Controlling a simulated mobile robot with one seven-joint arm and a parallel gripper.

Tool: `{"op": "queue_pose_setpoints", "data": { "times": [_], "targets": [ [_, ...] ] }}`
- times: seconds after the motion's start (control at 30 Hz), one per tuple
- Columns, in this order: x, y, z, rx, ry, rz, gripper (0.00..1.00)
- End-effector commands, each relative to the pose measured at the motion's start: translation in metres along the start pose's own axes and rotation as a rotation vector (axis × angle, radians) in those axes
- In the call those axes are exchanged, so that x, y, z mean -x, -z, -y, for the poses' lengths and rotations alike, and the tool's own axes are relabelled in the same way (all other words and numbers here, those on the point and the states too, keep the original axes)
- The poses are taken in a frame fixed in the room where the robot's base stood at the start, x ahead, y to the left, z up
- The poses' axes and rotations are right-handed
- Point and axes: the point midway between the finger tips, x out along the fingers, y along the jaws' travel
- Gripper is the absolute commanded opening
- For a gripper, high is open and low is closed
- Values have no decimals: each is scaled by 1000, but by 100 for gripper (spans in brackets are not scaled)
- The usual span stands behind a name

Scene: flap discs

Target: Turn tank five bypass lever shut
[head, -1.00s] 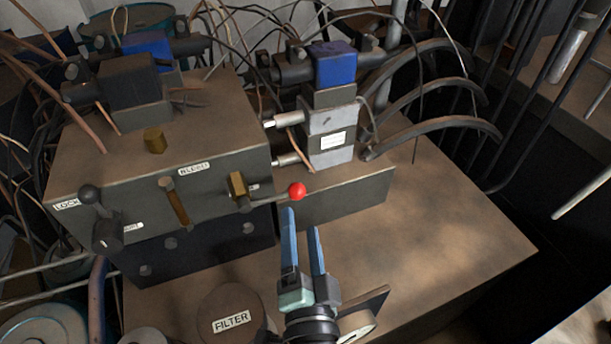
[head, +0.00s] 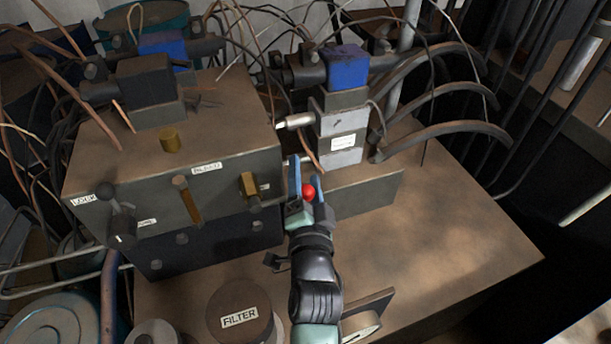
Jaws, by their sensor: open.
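A lever with a red ball knob (head: 308,192) extends right from a brass valve fitting (head: 249,188) on the front of the brown manifold block (head: 120,170). No label naming tank five or bypass is legible. My gripper (head: 307,174) is open at the lever's end, its blue fingers on either side of the red knob. I cannot tell whether a finger touches it. Most of the lever's rod is hidden behind the left finger.
A brass bar handle (head: 187,200) under a BLEED label stands between the levers. A grey valve body with a blue coil (head: 344,68) and hoses stand behind my gripper. A round FILTER cap (head: 238,308) is at lower left. The brown top (head: 455,215) at right is clear.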

Motion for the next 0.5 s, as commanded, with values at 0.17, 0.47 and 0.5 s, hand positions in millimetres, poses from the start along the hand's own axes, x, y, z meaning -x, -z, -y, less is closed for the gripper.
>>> {"op": "queue_pose_setpoints", "data": {
  "times": [0.17,0.47,0.5],
  "targets": [
    [0,0,0,0,0,0,63],
    [0,0,0,0,0,0,9],
    [0,0,0,0,0,0,2]
  ]
}}
